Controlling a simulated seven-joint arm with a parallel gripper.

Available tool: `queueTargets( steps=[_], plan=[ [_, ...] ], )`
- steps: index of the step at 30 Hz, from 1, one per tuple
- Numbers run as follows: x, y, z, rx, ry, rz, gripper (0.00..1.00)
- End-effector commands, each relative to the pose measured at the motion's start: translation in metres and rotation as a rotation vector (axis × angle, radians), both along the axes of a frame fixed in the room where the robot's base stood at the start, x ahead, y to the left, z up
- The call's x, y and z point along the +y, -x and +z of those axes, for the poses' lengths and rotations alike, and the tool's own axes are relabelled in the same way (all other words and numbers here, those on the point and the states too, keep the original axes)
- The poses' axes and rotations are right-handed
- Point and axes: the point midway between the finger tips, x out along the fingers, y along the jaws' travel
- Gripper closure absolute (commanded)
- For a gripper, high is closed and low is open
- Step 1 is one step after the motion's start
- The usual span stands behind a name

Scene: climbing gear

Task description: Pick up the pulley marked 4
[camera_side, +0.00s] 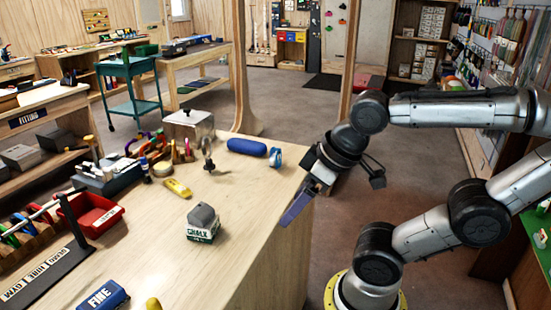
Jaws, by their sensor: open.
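I cannot make out a pulley marked 4; any numbers are too small to read. A small dark metal piece (208,153) stands upright on the bench near the grey metal box and might be a pulley, but I cannot tell. Several small coloured pieces (160,148) lie crowded to its left, some perhaps pulleys or cams. My gripper (297,204) is at the right edge of the bench, pointing down and left, open with nothing seen between its fingers. It is well apart from the metal piece and the coloured pieces.
On the wooden bench (240,190) are a blue cylinder (247,147), a blue tape roll (275,157), a chalk block (203,223), a yellow tool (178,188), a grey metal box (188,125) and a red tray (92,213). The bench's front right is clear.

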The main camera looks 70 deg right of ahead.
Motion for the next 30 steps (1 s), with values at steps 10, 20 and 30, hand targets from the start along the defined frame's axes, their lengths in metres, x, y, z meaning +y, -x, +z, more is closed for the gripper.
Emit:
queueTargets(
  steps=[10,20,30],
  plan=[
    [0.0,0.0,0.0,0.0,0.0,0.0,0.26],
    [-0.015,0.002,0.005,0.02,0.132,0.109,0.26],
    [-0.111,-0.047,0.038,0.368,0.697,0.421,0.26]
  ],
)
